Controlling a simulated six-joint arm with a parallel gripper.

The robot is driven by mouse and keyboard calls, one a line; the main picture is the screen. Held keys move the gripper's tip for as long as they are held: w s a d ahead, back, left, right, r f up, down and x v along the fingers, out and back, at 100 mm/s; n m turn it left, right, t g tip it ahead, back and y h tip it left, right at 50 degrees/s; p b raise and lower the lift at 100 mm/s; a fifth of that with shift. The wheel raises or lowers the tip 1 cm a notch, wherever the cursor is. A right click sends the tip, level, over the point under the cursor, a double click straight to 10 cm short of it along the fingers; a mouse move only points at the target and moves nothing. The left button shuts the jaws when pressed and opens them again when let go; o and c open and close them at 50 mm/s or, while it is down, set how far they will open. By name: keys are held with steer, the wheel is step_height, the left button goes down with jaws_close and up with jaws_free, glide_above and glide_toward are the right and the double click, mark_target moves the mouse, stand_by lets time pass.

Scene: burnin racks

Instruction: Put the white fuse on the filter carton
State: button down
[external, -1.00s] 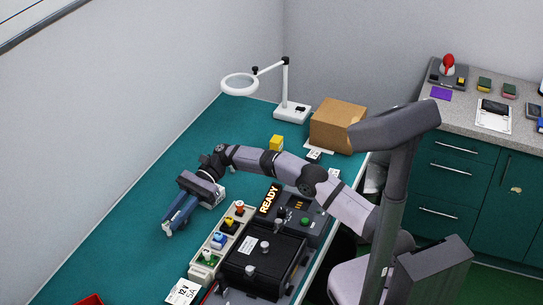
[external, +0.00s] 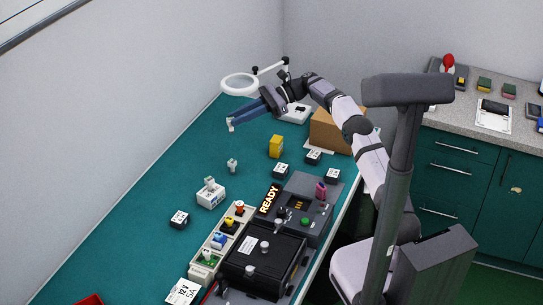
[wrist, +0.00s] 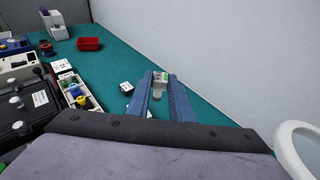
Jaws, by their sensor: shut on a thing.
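My gripper (external: 231,124) is raised above the far left part of the green bench, pointing left, below the ring of the magnifier lamp. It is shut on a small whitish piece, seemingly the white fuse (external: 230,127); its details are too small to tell. In the wrist view the fingers (wrist: 160,88) close around a pale piece (wrist: 160,83), with green and white showing beyond. A brown cardboard carton (external: 328,132), seemingly the filter carton, stands at the back right of the bench, partly behind my arm. The gripper is apart from it, to its left.
The magnifier lamp (external: 240,84) stands close behind my gripper. A yellow box (external: 276,146), a small grey-white peg (external: 232,166), a white block (external: 211,195) and several labelled pieces stand on the bench. The tester (external: 262,262) and parts rack (external: 222,242) fill the front.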

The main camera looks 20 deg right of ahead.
steer(key=w+d+r+m+t+h+p, duration=0.1)
steer(key=d+r+m+t+p, duration=0.15)
steer(key=d, duration=0.85)
steer(key=w+d+r+m+t+h+p, duration=0.2)
steer(key=d+r+m+t, duration=0.15)
steer(key=d, duration=0.75)
steer(key=w+d+r+m+t+h+p, duration=0.1)
steer(key=d+r+m+t+p, duration=0.2)
steer(key=d, duration=0.8)
steer(key=w+d+f+m+t+h+b, duration=0.1)
steer(key=w+d+f+m+t+h, duration=0.3)
steer(key=d+f, duration=0.5)
steer(key=shift+h, duration=0.5)
steer(key=shift+s+a+f+p, duration=0.1)
steer(key=shift+s+f+p, duration=0.3)
steer(key=shift+f, duration=1.15)
steer(key=shift+s+f+p, duration=0.1)
steer(key=shift+f+p, duration=0.45)
steer(key=shift+f, duration=1)
steer(key=shift+s+a+f+p, duration=0.15)
steer(key=shift+f+p, duration=0.35)
steer(key=shift+f, duration=1.45)
steer(key=shift+f, duration=0.25)
steer(key=c, duration=1.6)
jaws_free()
steer(key=shift+r, duration=0.1)
steer(key=shift+r, duration=0.15)
